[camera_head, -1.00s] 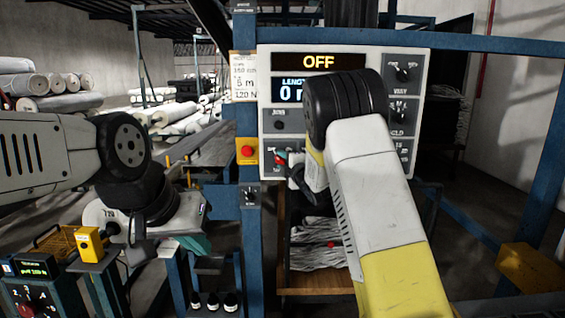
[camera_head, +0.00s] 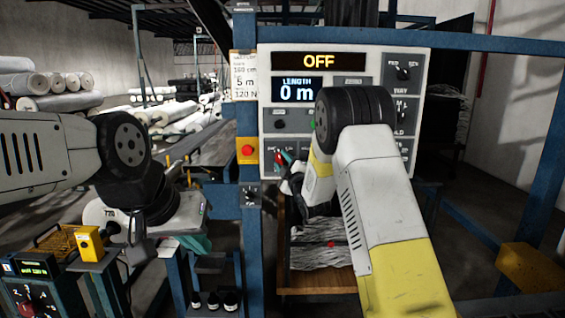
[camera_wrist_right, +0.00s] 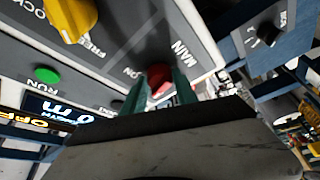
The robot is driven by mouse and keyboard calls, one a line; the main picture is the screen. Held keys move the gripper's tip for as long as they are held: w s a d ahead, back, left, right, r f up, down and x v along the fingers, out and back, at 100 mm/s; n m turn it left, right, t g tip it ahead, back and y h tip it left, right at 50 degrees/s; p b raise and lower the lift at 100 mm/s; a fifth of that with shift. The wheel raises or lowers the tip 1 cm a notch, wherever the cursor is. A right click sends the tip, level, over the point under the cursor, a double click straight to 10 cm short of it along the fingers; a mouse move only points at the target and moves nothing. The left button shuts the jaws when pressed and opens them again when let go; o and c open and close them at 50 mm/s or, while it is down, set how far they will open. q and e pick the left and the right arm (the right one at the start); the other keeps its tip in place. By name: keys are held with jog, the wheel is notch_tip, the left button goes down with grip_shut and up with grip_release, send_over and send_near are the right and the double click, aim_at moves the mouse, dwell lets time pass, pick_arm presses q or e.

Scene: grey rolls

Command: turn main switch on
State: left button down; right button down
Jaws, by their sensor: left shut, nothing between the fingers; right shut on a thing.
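The control panel (camera_head: 345,68) shows OFF and a length of 0 m. In the right wrist view the main switch (camera_wrist_right: 158,77) is a red knob beside the words MAIN and ON. My right gripper (camera_head: 282,158) is at the panel's lower left. Its two green fingers (camera_wrist_right: 157,92) are shut on the red knob, one on each side, and hide part of it. My left gripper (camera_head: 196,243) is shut and empty, low on the left and well away from the panel.
A yellow box with a red button (camera_head: 247,151) is on the blue post left of the panel. A green RUN button (camera_wrist_right: 47,75) and a yellow knob (camera_wrist_right: 72,18) are near the main switch. A small black knob (camera_head: 250,195) sits below the yellow box.

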jog(key=m+t+h, duration=0.1)
jog(key=m, duration=0.1)
jog(key=m+h, duration=0.1)
jog(key=m, duration=0.2)
jog(key=m+t, duration=0.1)
jog(key=m, duration=0.2)
jog(key=shift+a+f+t+h, duration=0.15)
jog(key=shift+f+t+h, duration=0.15)
jog(key=shift+h, duration=0.1)
jog(key=m+h, duration=0.2)
jog(key=m, duration=0.2)
jog(key=m+h, duration=0.2)
jog(key=m, duration=0.2)
jog(key=shift+a+t, duration=0.2)
jog(key=shift+t, duration=0.2)
jog(key=shift+m, duration=0.4)
jog(key=c, duration=1)
grip_release()
jog(key=shift+o, duration=0.2)
jog(key=v, duration=0.7)
jog(key=shift+s+f, duration=0.2)
jog(key=shift+s, duration=0.15)
jog(key=shift+a, duration=0.1)
